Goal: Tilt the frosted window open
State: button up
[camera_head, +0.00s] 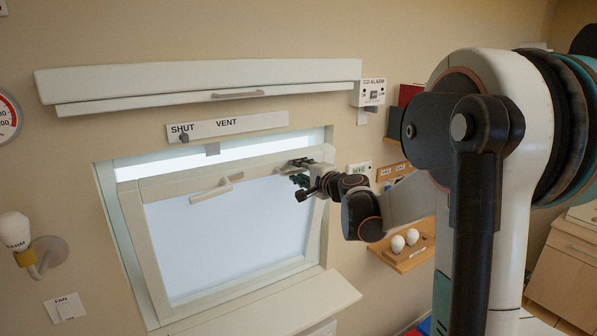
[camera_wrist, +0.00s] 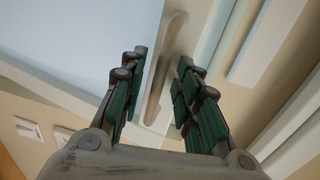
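The frosted window's pale sash (camera_head: 262,163) leans inward at the top, with a bright gap between its top rail and the frame (camera_head: 110,185). Its pane (camera_head: 230,240) is milky. The handle (camera_head: 217,188) is a pale bar lying slantwise on the top rail. My gripper (camera_head: 297,170) is at the sash's upper right corner, right of the handle; contact with the rail is unclear. In the wrist view, my gripper's green-padded fingers (camera_wrist: 162,75) are spread apart, and the handle (camera_wrist: 165,65) shows in the space between them, beyond the tips. Nothing is clasped.
A SHUT/VENT plate (camera_head: 228,125) and a long pale housing (camera_head: 200,82) are above the window. A sill (camera_head: 270,305) juts out below. A CO alarm (camera_head: 369,93) and a small shelf with white bulbs (camera_head: 405,245) are to the right. A wall lamp (camera_head: 30,245) is left.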

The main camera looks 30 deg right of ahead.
jog(key=s+r, duration=0.1)
jog(key=s, duration=1)
jog(key=shift+d+r, duration=0.2)
jog(key=shift+s, duration=0.1)
